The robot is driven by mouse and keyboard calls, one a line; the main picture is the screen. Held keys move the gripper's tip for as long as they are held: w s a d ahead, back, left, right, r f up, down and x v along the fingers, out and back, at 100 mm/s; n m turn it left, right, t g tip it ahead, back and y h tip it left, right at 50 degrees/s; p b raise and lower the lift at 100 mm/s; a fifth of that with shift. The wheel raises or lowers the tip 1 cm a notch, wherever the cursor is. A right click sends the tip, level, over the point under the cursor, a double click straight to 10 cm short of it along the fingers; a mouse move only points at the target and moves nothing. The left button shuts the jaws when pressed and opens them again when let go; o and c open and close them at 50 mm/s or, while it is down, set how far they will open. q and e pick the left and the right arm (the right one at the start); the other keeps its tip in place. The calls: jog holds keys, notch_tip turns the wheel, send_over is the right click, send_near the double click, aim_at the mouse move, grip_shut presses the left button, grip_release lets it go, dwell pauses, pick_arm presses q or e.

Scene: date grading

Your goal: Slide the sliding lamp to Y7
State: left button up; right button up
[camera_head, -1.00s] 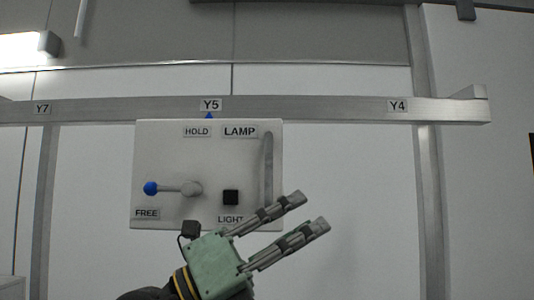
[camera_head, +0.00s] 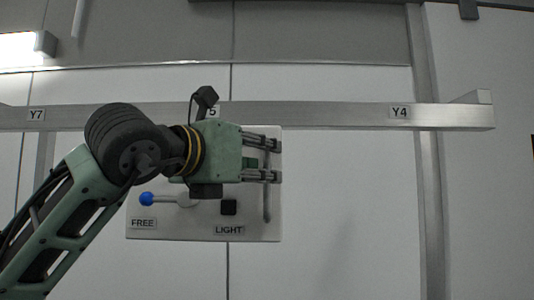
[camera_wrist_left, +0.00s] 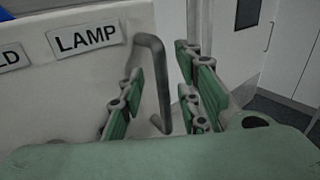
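The sliding lamp's white panel (camera_head: 175,228) hangs on the metal rail (camera_head: 330,115), by the mostly hidden Y5 label. Its blue-knobbed lever (camera_head: 147,198) points left, just above the FREE label. A grey bar handle (camera_head: 267,205) stands upright on the panel's right side. My left gripper (camera_head: 276,158) is in front of the panel's upper right, fingers pointing right and spread apart. In the left wrist view the handle (camera_wrist_left: 162,85) stands between the open fingers (camera_wrist_left: 165,90), with no clear grip on it. My arm hides the HOLD and LAMP labels in the head view. My right gripper is not in view.
The Y7 label (camera_head: 36,115) is on the rail to the left, and the Y4 label (camera_head: 400,112) to the right. A black button (camera_head: 228,207) sits above the LIGHT label. A metal post (camera_head: 430,200) stands at the right.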

pick_arm(q)
jog(key=shift+p+x, duration=0.45)
jog(key=shift+x, duration=0.85)
grip_shut()
